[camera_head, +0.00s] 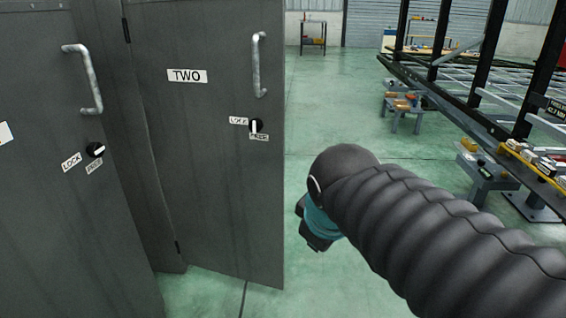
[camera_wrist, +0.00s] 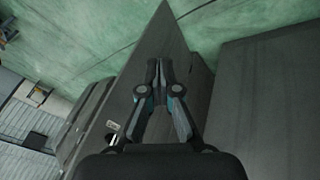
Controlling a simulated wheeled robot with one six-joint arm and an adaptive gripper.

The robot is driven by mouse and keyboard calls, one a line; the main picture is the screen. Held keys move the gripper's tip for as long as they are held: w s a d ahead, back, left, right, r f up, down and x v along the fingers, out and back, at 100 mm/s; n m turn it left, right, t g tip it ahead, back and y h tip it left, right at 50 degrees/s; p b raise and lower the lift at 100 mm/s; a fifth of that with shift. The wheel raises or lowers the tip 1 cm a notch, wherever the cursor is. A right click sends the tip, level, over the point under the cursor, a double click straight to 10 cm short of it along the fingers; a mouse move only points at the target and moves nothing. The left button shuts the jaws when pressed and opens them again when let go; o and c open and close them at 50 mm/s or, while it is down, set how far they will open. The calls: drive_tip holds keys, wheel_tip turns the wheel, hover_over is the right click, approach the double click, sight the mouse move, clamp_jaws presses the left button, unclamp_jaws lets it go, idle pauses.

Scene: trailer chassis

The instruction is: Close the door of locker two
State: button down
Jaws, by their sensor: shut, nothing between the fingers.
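The door of locker two (camera_head: 205,150) is a grey metal panel with a "TWO" label (camera_head: 187,76), a vertical handle (camera_head: 259,65) and a black lock knob (camera_head: 256,126). It stands swung out, with hinges on its left and its free edge at the right. My gripper (camera_head: 312,240) is just right of the door's free edge, low down and partly hidden by my arm. In the wrist view my gripper (camera_wrist: 160,66) is shut and empty, with its fingers over the door panel (camera_wrist: 128,90). I cannot tell whether it touches the door.
A neighbouring grey locker door (camera_head: 60,200) with its own handle (camera_head: 85,78) and lock knob (camera_head: 95,149) stands at the left. A trailer chassis (camera_head: 480,95) and low stands (camera_head: 405,110) are at the right. The green floor (camera_head: 325,110) between is clear.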

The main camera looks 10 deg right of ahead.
drive_tip(key=w+a+r+n+h+b, duration=0.1)
drive_tip(key=w+r+n+h+b, duration=0.15)
drive_tip(key=w+n, duration=0.9)
drive_tip(key=n+t+h+b, duration=0.15)
drive_tip(key=n+b, duration=0.35)
drive_tip(key=n, duration=0.6)
approach(280, 163)
wheel_tip(280, 163, down, 4)
drive_tip(key=shift+w+d+f+t+y, duration=0.1)
drive_tip(key=shift+w+d+t+y, duration=0.05)
drive_tip(key=shift+w+d, duration=0.4)
drive_tip(key=shift+w+d+f+t+y, duration=0.15)
drive_tip(key=shift+w+d, duration=0.25)
drive_tip(key=shift+w, duration=0.3)
drive_tip(key=shift+w+d+b, duration=0.25)
drive_tip(key=shift+w+b, duration=0.05)
drive_tip(key=shift+w, duration=0.15)
